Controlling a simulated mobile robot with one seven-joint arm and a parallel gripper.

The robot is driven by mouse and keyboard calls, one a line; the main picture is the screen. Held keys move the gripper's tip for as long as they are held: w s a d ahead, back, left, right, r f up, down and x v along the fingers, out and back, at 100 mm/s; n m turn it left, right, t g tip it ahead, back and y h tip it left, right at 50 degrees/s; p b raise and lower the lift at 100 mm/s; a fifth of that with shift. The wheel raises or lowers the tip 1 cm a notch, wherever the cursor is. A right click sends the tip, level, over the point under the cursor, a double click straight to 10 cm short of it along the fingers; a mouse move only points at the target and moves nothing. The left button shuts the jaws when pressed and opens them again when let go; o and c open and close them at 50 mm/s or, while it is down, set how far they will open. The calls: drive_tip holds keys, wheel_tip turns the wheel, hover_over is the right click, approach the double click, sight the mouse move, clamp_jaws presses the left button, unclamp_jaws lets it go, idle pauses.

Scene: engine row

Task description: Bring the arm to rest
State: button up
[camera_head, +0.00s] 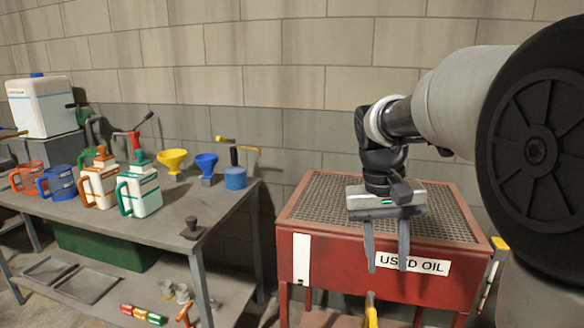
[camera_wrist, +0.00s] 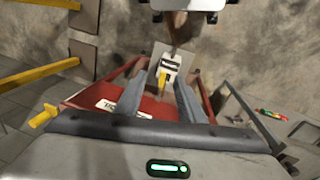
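My gripper (camera_head: 386,245) hangs in front of the red used oil station (camera_head: 335,262), fingers pointing down. Its two grey fingers are apart with nothing between them in the head view. In the wrist view the gripper (camera_wrist: 158,100) also shows its fingers spread, with the red station and a small white and yellow thing beyond them. My arm reaches in from the right over the station's mesh top (camera_head: 318,207).
A grey workbench (camera_head: 165,235) at left holds oil jugs (camera_head: 138,190), a yellow funnel (camera_head: 172,160), a blue funnel (camera_head: 206,163) and measuring jugs (camera_head: 58,183). A block wall (camera_head: 270,70) stands behind. A yellow handle (camera_head: 371,312) is below the gripper.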

drive_tip(key=s+a+n+t+y, duration=0.1)
drive_tip(key=s+a+t, duration=0.15)
drive_tip(key=s, duration=0.55)
drive_tip(key=s+a+n+t+y, duration=0.1)
drive_tip(key=s+t, duration=0.2)
drive_tip(key=s, duration=0.5)
wheel_tip(320, 180, up, 15)
drive_tip(key=p, duration=1.5)
drive_tip(key=shift+s+a+r, duration=0.2)
drive_tip(key=shift+s, duration=0.1)
drive_tip(key=shift+f, duration=0.1)
idle(1.5)
